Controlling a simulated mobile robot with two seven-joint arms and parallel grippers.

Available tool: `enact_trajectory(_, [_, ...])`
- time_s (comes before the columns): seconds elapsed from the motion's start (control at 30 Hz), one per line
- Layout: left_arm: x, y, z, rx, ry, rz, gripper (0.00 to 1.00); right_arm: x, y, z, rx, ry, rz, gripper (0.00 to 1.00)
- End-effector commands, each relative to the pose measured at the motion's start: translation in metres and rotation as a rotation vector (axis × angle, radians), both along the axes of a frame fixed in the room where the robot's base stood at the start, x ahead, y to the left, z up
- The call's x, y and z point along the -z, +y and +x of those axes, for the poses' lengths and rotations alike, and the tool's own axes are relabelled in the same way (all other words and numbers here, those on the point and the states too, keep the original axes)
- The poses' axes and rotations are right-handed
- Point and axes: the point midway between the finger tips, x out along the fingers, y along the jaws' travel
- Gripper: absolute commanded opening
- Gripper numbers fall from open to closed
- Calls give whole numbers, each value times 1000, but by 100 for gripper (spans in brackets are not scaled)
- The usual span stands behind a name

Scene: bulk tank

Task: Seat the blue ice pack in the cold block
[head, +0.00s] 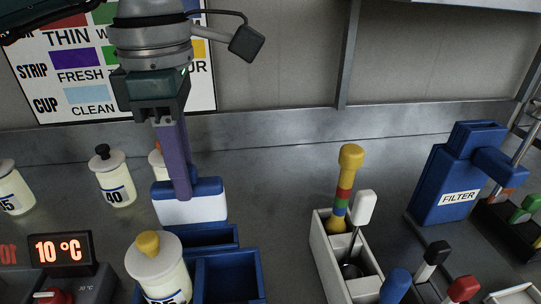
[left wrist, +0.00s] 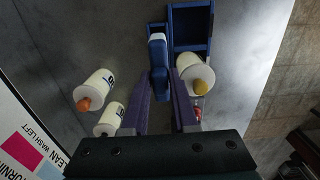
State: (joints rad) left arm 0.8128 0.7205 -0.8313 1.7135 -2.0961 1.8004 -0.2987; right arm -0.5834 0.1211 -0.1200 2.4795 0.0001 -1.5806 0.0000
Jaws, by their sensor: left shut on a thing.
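The blue ice pack (head: 190,210), blue along the top with a white face, hangs upright from my left gripper (head: 180,193). The purple fingers are shut on its blue top; in the left wrist view the pack (left wrist: 158,67) lies between them. The dark blue cold block (head: 262,292) stands in front of and below the pack, with a narrow slot along its back and a larger square compartment. The cold block also shows in the left wrist view (left wrist: 211,30). The pack appears above and slightly behind the slot; the exact gap is unclear. My right gripper is not in view.
A white holder (head: 327,250) with tools and a blue filter box (head: 452,180) are right. Counter between block and holder is clear.

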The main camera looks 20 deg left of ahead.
Motion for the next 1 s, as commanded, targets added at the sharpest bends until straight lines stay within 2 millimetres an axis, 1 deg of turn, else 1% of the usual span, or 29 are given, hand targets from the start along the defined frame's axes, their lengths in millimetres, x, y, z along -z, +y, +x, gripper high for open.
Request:
enact_trajectory(0.03, [11, -1, -1, -1, 4, -1, 0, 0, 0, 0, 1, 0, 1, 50])
enact_trajectory(0.1, [21, -1, -1, 1, 2, -1, 0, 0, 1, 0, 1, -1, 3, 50])
enact_trajectory(0.27, [34, 0, 0, -1, 0, 0, 0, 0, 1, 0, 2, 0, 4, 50])
enact_trajectory(0.4, [57, -1, 0, -1, 3, -2, 0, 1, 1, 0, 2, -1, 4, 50])
enact_trajectory(0.5, [69, 0, 0, 0, 1, -1, 0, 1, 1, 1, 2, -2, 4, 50])
enact_trajectory(0.6, [73, 0, 0, 1, -1, 0, 0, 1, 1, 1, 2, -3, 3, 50])
enact_trajectory(0.77, [73, 0, 0, 1, -1, 0, 0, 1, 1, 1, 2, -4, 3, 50])
enact_trajectory(0.9, [77, 0, 0, 1, -2, 0, 0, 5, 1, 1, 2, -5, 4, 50])
enact_trajectory(0.93, [77, 0, 0, 1, -1, 1, 28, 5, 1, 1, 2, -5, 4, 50])
enact_trajectory(1.0, [75, 0, 0, 1, -1, 0, 36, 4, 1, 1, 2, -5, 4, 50])
